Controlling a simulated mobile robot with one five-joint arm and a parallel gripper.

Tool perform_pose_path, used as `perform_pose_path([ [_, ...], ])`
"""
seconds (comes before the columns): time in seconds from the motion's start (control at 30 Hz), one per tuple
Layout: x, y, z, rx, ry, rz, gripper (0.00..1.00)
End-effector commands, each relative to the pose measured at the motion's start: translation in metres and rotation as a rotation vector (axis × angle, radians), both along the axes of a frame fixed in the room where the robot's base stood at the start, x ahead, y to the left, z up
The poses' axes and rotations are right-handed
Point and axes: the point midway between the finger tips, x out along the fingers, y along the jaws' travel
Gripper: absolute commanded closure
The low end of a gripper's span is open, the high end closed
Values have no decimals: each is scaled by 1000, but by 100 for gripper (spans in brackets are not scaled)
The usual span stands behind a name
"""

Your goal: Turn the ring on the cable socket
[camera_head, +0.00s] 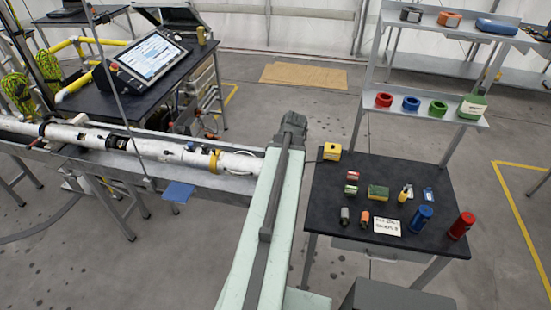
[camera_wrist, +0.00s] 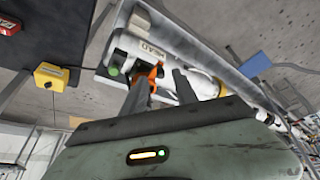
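In the wrist view a white cylindrical body (camera_wrist: 195,86) with dark lettering lies in a grey trough. An orange ring-like part (camera_wrist: 157,76), perhaps the socket's ring, shows on it, with a small green part (camera_wrist: 113,71) to its left. My gripper (camera_wrist: 162,80) has its two dark fingers apart. The left finger overlaps the orange part in the picture; I cannot tell whether they touch. Nothing is visibly clamped. In the head view the white tube (camera_head: 185,153) lies in its trough left of my arm; the arm hides the tube's right end, and the fingers do not show.
A dark table (camera_head: 395,177) with a yellow box (camera_head: 332,151), cans and small blocks stands right of my arm. Shelves (camera_head: 432,108) with coloured rings rise behind it. A desk with a screen (camera_head: 152,56) stands at the back left. Open floor lies behind the trough.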

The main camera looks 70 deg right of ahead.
Motion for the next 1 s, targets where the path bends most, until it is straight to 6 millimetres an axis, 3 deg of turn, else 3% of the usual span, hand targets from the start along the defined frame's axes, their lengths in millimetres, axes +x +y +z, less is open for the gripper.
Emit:
perform_pose_path([
  [0.03,-3,4,20,0,0,0,65],
  [0.2,-12,11,44,0,0,0,65],
  [0.77,-12,12,42,0,0,3,65],
  [0.87,14,18,35,0,0,47,65],
  [0.97,77,37,21,0,0,155,65],
  [1.0,109,50,15,0,0,212,65],
])
